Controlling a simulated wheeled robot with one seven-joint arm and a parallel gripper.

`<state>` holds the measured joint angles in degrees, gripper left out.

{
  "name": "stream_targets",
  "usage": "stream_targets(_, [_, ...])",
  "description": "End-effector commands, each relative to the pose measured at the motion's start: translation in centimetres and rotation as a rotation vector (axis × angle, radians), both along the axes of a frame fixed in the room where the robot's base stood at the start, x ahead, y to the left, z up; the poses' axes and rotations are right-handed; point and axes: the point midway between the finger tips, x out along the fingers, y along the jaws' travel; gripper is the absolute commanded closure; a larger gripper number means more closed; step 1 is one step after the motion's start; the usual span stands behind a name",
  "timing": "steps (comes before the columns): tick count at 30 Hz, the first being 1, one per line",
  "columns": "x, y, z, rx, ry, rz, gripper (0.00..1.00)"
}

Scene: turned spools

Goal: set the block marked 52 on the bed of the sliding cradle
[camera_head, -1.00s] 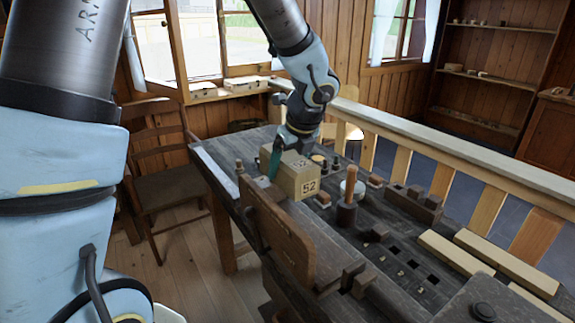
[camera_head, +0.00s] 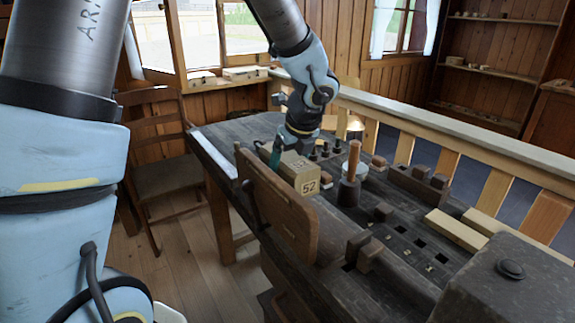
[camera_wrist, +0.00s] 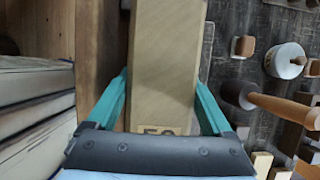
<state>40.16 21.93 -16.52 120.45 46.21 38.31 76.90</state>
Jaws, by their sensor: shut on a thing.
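The block marked 52 (camera_head: 307,180) is a pale wooden block with its number on the end face and on top. In the head view it is over the bench, just behind the upright brown board. My gripper (camera_wrist: 161,80) is shut on it, with a teal finger on each side in the wrist view, where the block (camera_wrist: 165,50) runs up and out of the picture. I cannot tell whether the block touches anything underneath. I cannot pick out the sliding cradle or its bed with certainty.
The upright brown board (camera_head: 280,212) stands along the bench's near edge. A wooden-handled tool (camera_head: 350,175) stands close right of the block, by a round white-topped piece (camera_head: 357,170). Small dark pegs and blocks lie beyond. A large dark block (camera_head: 500,285) fills the near right.

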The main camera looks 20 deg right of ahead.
Motion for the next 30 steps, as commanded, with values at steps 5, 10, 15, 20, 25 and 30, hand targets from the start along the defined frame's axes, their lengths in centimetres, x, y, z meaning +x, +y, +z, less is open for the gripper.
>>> stream_targets(5, [0.0,0.0,-1.6,-0.001,0.000,0.000,0.94])
stream_targets(10, [0.0,0.0,-2.9,-0.001,0.000,-0.001,0.94])
stream_targets(15, [0.0,0.0,-4.1,0.000,-0.001,-0.001,0.94])
stream_targets(20, [0.0,0.0,-4.6,0.000,-0.001,-0.001,0.94])
stream_targets(25, [0.0,0.0,-4.6,-0.001,-0.001,0.000,0.94])
stream_targets(30, [0.0,0.0,-4.6,-0.001,-0.001,0.000,0.94])
